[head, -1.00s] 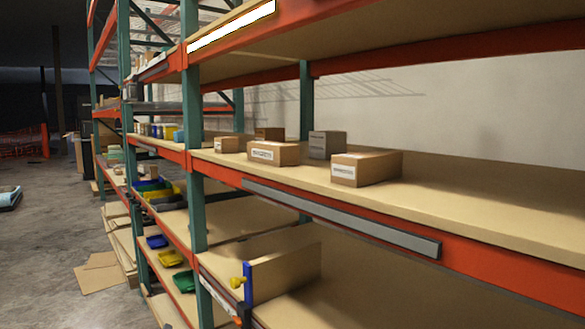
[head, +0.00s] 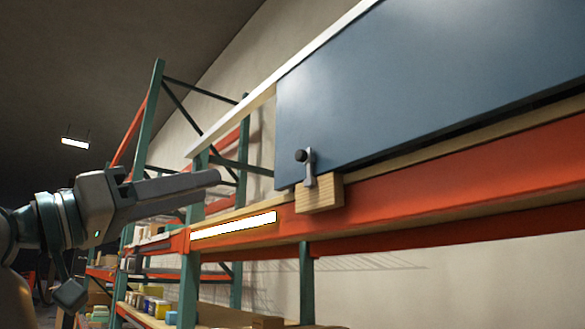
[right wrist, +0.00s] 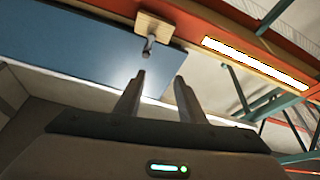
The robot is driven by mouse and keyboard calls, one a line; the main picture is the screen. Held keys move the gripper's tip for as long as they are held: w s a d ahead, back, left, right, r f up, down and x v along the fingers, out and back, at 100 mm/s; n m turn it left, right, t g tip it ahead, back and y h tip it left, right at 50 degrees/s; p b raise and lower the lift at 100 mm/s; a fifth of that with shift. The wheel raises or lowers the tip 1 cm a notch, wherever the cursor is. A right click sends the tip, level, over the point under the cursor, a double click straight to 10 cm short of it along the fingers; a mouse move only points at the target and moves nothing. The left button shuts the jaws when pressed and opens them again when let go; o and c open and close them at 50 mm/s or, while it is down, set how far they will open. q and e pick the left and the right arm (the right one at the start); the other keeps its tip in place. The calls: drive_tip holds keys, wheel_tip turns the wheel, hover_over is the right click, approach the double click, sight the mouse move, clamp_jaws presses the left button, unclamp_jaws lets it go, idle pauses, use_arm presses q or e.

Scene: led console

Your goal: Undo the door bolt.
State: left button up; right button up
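A blue-grey door panel (head: 400,85) stands above an orange shelf beam in the head view. A small grey bolt (head: 309,168) with a dark round knob sits at its lower left corner, over a light wooden block (head: 320,194). My right gripper (head: 216,177) is left of the bolt, pointing toward it and apart from it. In the right wrist view, its two fingers (right wrist: 160,76) are spread with nothing between them. The bolt (right wrist: 149,47) lies just beyond the fingertips, near the block (right wrist: 155,27) and the door (right wrist: 80,55). My left gripper is not in view.
The orange beam (head: 450,185) runs below the door, with a bright white strip (head: 233,225) left of the block. A green rack post (head: 188,285) stands below my right gripper. Small boxes and bins (head: 155,305) sit on lower shelves.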

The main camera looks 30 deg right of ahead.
drive_tip(key=s, duration=0.1)
drive_tip(key=s+r+m+g, duration=0.1)
drive_tip(key=s, duration=0.1)
drive_tip(key=shift+r, duration=0.2)
drive_tip(key=p, duration=0.8)
approach(298, 156)
drive_tip(key=x, duration=0.8)
drive_tip(key=shift+d+r, duration=0.15)
drive_tip(key=shift+d, duration=0.1)
drive_tip(key=shift+c, duration=0.2)
clamp_jaws()
